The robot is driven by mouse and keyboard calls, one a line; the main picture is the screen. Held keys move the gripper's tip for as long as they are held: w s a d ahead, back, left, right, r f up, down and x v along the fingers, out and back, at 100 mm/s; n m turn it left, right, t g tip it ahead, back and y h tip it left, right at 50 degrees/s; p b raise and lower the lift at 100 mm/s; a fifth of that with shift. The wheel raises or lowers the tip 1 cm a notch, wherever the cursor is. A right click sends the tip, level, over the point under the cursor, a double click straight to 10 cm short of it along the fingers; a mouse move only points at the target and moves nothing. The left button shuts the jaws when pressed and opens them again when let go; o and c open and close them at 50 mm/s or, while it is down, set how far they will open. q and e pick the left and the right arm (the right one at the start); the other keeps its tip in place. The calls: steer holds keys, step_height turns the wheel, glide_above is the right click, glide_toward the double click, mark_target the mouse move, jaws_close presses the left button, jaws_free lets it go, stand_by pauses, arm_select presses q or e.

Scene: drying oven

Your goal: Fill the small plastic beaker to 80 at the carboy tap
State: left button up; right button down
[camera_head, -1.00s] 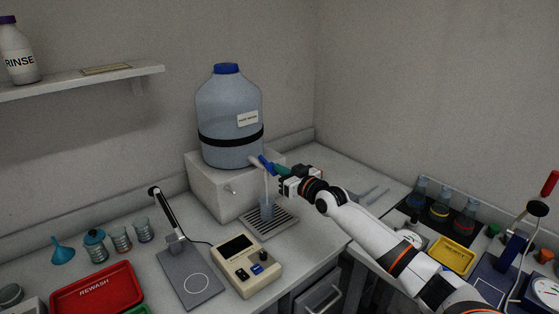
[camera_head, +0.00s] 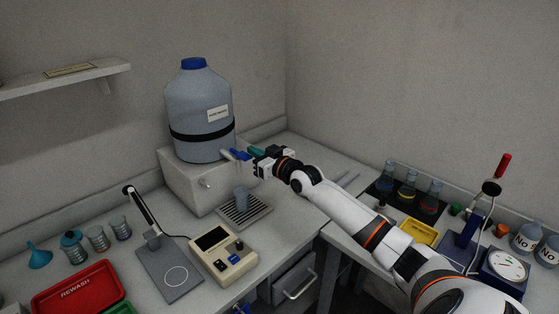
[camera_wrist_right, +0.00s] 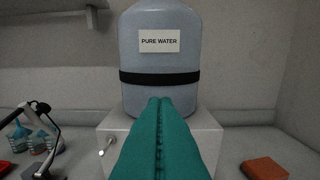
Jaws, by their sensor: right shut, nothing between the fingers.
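The carboy (camera_head: 200,112), blue-capped with a black band, stands on a pale block; its "PURE WATER" label shows in the right wrist view (camera_wrist_right: 159,41). Its tap (camera_head: 238,154), with a blue lever, sticks out at the lower right. The small plastic beaker (camera_head: 242,198) stands upright on the drip grate below the tap. No stream shows between tap and beaker; the beaker's level is too small to read. My right gripper (camera_head: 256,153) is beside the tap lever; contact cannot be told. Its teal fingers (camera_wrist_right: 158,105) are shut and empty. My left gripper is out of view.
A beige instrument (camera_head: 223,255) and a grey plate with a lamp arm (camera_head: 170,272) stand in front of the grate (camera_head: 257,212). A red tray (camera_head: 76,288) is at the left. Flasks and a yellow tray (camera_head: 419,232) are on the right bench, past my right arm.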

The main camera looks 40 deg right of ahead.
steer(key=s+f+b, duration=0.1)
steer(key=s+b, duration=0.1)
steer(key=s, duration=0.7)
steer(key=shift+s+d, duration=0.4)
